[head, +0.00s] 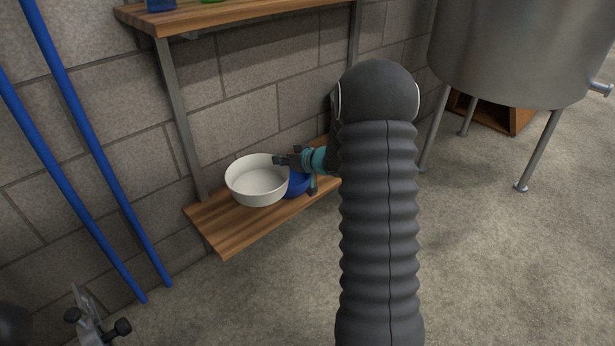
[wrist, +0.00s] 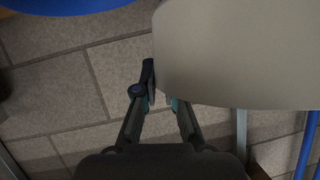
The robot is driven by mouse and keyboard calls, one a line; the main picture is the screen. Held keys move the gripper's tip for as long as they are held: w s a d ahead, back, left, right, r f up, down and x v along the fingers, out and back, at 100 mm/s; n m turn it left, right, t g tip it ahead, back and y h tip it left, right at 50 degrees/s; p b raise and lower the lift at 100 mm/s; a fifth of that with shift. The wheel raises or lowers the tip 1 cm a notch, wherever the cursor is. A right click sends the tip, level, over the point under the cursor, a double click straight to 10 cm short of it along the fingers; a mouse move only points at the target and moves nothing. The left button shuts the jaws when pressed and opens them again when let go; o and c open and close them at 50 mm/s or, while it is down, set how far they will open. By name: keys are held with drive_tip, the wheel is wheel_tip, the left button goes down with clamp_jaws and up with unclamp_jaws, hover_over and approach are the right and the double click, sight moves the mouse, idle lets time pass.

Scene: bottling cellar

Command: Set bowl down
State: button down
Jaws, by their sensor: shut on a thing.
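A cream-white bowl (head: 258,185) is upright at the lower wooden shelf (head: 225,235) in the head view. My gripper (head: 283,160) is shut on its rim at the bowl's right side. In the wrist view the bowl (wrist: 240,55) fills the upper right. One finger of my gripper (wrist: 160,88) shows against the wall of the bowl, and the tip of the other is hidden behind it. I cannot tell whether the bowl's base touches the shelf.
A blue bowl (head: 297,184) is on the shelf just right of the white bowl, partly hidden. An upper shelf (head: 215,15) is above. Blue poles (head: 95,145) lean at the left. A steel tank (head: 500,50) stands at the right. The shelf's front left is bare.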

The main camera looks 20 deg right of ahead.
sight(258, 179)
drive_tip(key=w+a+f+b, duration=0.1)
drive_tip(key=a+f, duration=0.1)
drive_tip(key=a, duration=0.1)
drive_tip(key=w+a+f+b, duration=0.1)
drive_tip(key=a+f, duration=0.1)
drive_tip(key=f, duration=0.1)
drive_tip(key=w+a+f+b, duration=0.1)
drive_tip(key=a+f, duration=0.1)
drive_tip(key=a, duration=0.1)
drive_tip(key=shift+w+a+f, duration=0.15)
drive_tip(key=shift+w+a, duration=0.15)
drive_tip(key=shift+w, duration=0.1)
drive_tip(key=shift+f+b, duration=0.7)
drive_tip(key=shift+f, duration=1.2)
drive_tip(key=shift+f, duration=0.1)
drive_tip(key=c, duration=1.3)
unclamp_jaws()
